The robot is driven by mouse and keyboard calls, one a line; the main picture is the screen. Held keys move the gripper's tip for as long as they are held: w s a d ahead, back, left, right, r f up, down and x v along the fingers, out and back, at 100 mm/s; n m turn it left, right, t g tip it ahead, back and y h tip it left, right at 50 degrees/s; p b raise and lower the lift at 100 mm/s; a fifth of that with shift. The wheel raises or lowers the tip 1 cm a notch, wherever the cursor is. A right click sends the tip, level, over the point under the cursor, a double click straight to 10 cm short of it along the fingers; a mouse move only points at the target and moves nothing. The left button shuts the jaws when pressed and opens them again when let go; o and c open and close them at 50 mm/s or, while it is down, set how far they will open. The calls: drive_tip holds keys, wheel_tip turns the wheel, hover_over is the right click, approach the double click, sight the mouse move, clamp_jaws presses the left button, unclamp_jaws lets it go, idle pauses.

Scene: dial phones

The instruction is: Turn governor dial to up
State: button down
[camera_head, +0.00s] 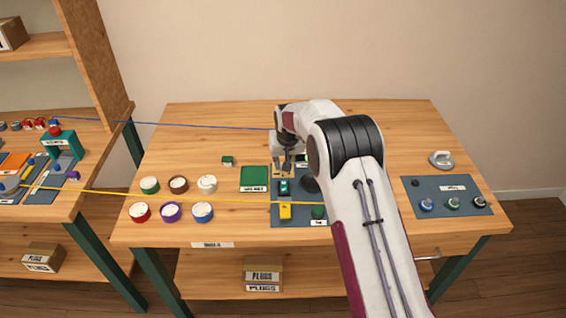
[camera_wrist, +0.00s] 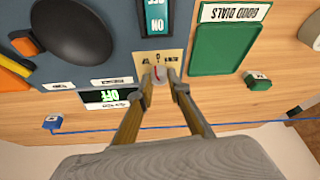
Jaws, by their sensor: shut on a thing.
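The governor dial (camera_wrist: 158,75) appears to be the small grey knob with a red line in the wrist view. It sits on a beige plate (camera_wrist: 172,58) with dark letters, partly covered by my fingers. My gripper (camera_wrist: 160,82) has its two fingers closed on the knob from both sides. The red line runs roughly up and down in the wrist picture; which letter it points at I cannot tell. In the head view my gripper (camera_head: 285,163) is over the beige plate at the back of the blue-grey panel (camera_head: 275,219), and the knob is hidden.
A teal ON switch (camera_wrist: 157,17), a black dome (camera_wrist: 85,32) and a display reading OFF (camera_wrist: 112,97) are close to the plate. A green tray (camera_head: 254,179) lies left of the panel. A blue cord (camera_wrist: 220,128) and a yellow cord (camera_head: 180,196) cross the scene.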

drive_tip(key=shift+d+n+g+y, duration=0.1)
drive_tip(key=shift+n+g+y, duration=0.4)
drive_tip(key=shift+n, duration=1.3)
drive_tip(key=shift+n+y, duration=0.3)
drive_tip(key=shift+n, duration=0.1)
drive_tip(key=c, duration=1.9)
unclamp_jaws()
drive_tip(key=shift+r, duration=0.1)
drive_tip(key=v, duration=1.1)
drive_tip(key=shift+s+r, duration=0.2)
drive_tip(key=shift+r, duration=0.1)
drive_tip(key=shift+d+m, duration=0.1)
drive_tip(key=shift+m, duration=0.2)
